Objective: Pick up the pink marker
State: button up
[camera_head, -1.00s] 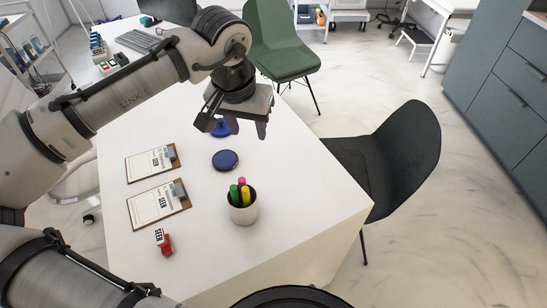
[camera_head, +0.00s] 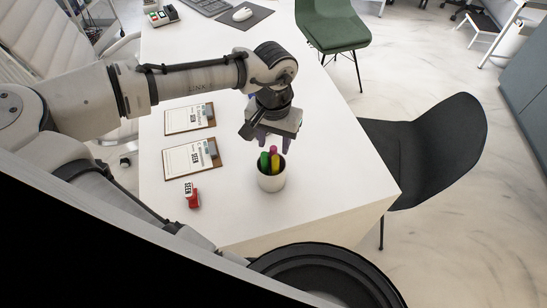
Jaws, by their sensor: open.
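The pink marker (camera_head: 273,150) stands in a pale cup (camera_head: 272,181) on the white table. Only its pink top shows above the other markers. A green marker (camera_head: 264,162) and a yellow marker (camera_head: 275,163) stand in the same cup, close against it. My gripper (camera_head: 272,146) is open and points down just above and behind the cup. Its fingertips appear close to the pink top, but I cannot tell whether they touch it. The gripper holds nothing that I can see.
Two clipboards (camera_head: 190,119) (camera_head: 191,159) and a red stamp (camera_head: 192,195) lie left of the cup on the white table (camera_head: 235,213). A black chair (camera_head: 430,150) stands at the right edge. A green chair (camera_head: 333,25) stands behind. The table front is clear.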

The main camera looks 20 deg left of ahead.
jog(key=shift+w+f, duration=0.1)
jog(key=shift+f, duration=1.65)
grip_shut()
